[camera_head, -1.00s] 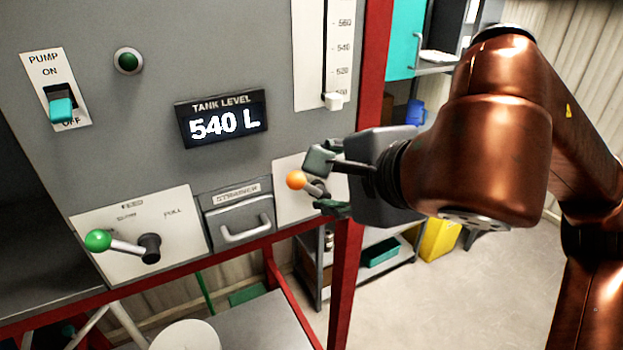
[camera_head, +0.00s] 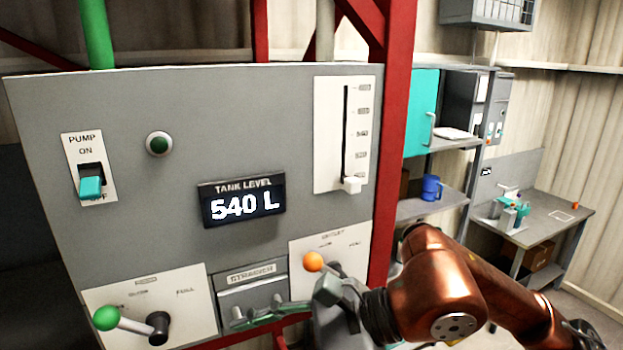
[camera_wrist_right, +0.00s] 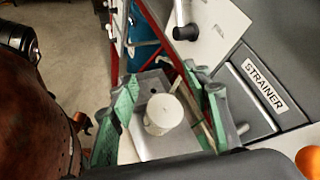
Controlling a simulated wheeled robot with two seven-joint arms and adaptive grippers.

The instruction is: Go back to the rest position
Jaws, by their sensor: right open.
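My right gripper (camera_head: 290,310) is in front of the lower panel, below the orange-knobbed outlet lever (camera_head: 313,262) and partly over the strainer drawer (camera_head: 252,288). In the wrist view its green-padded fingers (camera_wrist_right: 165,105) are spread, with nothing held between them. A white cylinder (camera_wrist_right: 163,115) shows between the fingers but lies beyond them, on a surface below. The orange knob (camera_wrist_right: 309,162) is at that view's lower right corner, outside the fingers. My left gripper is in neither view.
The green-knobbed feed lever (camera_head: 107,318) sticks out at lower left. The pump switch (camera_head: 91,187) is down, at OFF. The tank level display (camera_head: 241,203) reads 540 L. A red post (camera_head: 393,150) stands right of the panel. A workbench (camera_head: 545,215) is at far right.

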